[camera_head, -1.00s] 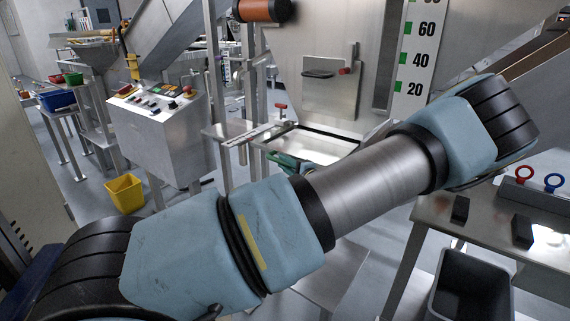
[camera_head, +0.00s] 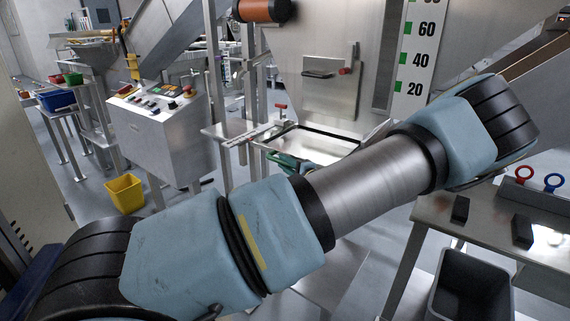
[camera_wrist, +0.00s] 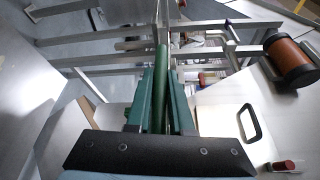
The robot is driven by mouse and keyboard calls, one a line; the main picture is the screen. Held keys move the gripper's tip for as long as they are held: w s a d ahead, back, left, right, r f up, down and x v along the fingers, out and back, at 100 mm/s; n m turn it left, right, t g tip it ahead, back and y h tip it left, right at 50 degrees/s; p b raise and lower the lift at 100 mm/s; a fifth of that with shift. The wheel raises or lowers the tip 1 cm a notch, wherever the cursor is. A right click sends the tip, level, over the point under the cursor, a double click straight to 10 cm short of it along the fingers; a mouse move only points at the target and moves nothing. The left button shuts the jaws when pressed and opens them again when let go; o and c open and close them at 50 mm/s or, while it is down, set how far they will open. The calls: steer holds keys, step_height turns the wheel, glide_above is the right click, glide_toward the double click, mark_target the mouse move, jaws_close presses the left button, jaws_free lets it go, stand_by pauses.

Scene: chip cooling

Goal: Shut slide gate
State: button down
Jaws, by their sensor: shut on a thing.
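In the wrist view my gripper (camera_wrist: 161,72) has its two dark green fingers closed around a green rod-like handle (camera_wrist: 162,60). The handle sticks out past the fingertips. In the head view the gripper (camera_head: 283,158) shows only in part behind my forearm, beside a shallow metal tray or frame (camera_head: 322,132) below the chute wall. A slotted metal bar (camera_head: 250,134) lies at the left of this frame. The slide gate's plate is not clearly visible, and I cannot tell how far it is open.
A wall panel with a black handle (camera_head: 318,73) is above the frame. A control box (camera_head: 158,125) and a yellow bin (camera_head: 125,194) stand at left. A steel table (camera_head: 490,235) and a grey bin (camera_head: 472,285) are at right. An orange roller (camera_wrist: 290,60) shows in the wrist view.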

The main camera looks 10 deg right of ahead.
mark_target(297, 154)
steer(key=w+d+b, duration=0.1)
steer(key=w+d, duration=0.1)
steer(key=w+d+b, duration=0.1)
steer(key=w+d, duration=0.1)
steer(key=shift+w+d+f+b, duration=0.15)
steer(key=shift+d+b, duration=0.15)
steer(key=shift+b, duration=0.05)
steer(key=shift+d+r, duration=0.1)
steer(key=shift+r, duration=0.1)
steer(key=c, duration=0.8)
jaws_free()
steer(key=shift+w, duration=0.1)
steer(key=b+v, duration=0.2)
steer(key=v, duration=0.8)
steer(key=shift+s, duration=0.4)
steer(key=shift+d, duration=0.1)
